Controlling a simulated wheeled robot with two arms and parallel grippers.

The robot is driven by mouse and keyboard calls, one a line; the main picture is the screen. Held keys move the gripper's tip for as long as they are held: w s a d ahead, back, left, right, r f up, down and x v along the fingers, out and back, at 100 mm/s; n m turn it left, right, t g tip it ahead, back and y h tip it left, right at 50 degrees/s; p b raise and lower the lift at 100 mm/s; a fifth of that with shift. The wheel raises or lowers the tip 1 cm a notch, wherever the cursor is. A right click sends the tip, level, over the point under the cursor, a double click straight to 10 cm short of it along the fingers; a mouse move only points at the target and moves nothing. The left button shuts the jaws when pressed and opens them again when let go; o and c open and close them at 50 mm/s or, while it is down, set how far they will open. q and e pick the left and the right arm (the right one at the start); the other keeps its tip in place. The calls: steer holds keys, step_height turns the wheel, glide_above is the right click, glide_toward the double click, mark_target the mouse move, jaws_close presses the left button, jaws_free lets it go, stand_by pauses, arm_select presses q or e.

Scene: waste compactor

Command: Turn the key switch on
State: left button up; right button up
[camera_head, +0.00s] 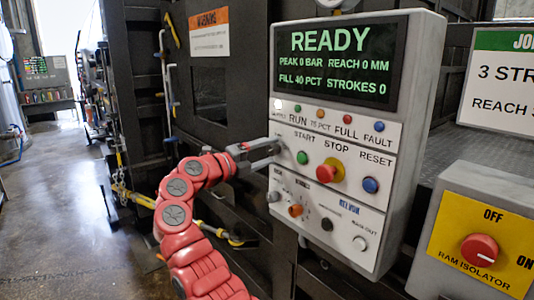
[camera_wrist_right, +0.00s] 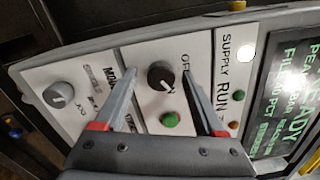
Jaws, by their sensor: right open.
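The key switch (camera_wrist_right: 160,75) is a round black knob on the white control panel, with the word OFF beside it in the right wrist view. My left gripper is not in view.
The green START button (camera_head: 302,157) is close to the fingers; the red STOP button (camera_head: 330,171) and blue RESET button (camera_head: 370,185) are farther right. A grey knob (camera_wrist_right: 58,95) sits below the key switch. The screen (camera_head: 342,65) reads READY. A red ram isolator (camera_head: 479,250) stands right.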

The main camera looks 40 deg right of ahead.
steer(key=s+a+b, duration=0.1)
steer(key=a+b, duration=0.3)
steer(key=a, duration=1.3)
steer(key=shift+s+a+f, duration=0.15)
steer(key=shift+s+f, duration=0.15)
steer(key=shift+s, duration=0.05)
